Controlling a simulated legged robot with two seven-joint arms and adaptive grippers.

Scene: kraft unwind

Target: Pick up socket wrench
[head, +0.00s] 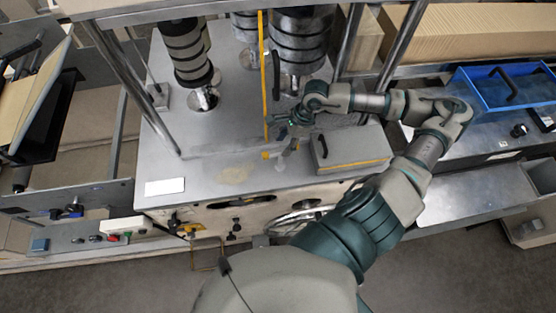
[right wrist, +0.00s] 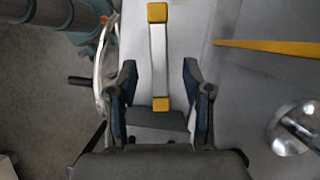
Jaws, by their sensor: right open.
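A silver bar with yellow square ends, which looks like the socket wrench (right wrist: 158,55), lies on the grey metal deck (head: 210,140). In the right wrist view it runs up the middle between my fingers, with its near yellow end close to the palm. In the head view it is small and partly hidden under my right gripper (head: 284,131). That gripper is open, and its two fingers (right wrist: 160,78) stand on either side of the bar with gaps to both. Whether the fingertips touch the deck cannot be told. My left gripper is not in view.
A grey box with a handle (head: 350,150) stands just right of the gripper. Dark rollers (head: 185,50) and metal posts (head: 403,40) stand behind. A blue tray (head: 490,95) is at the right. The deck's left front is mostly clear.

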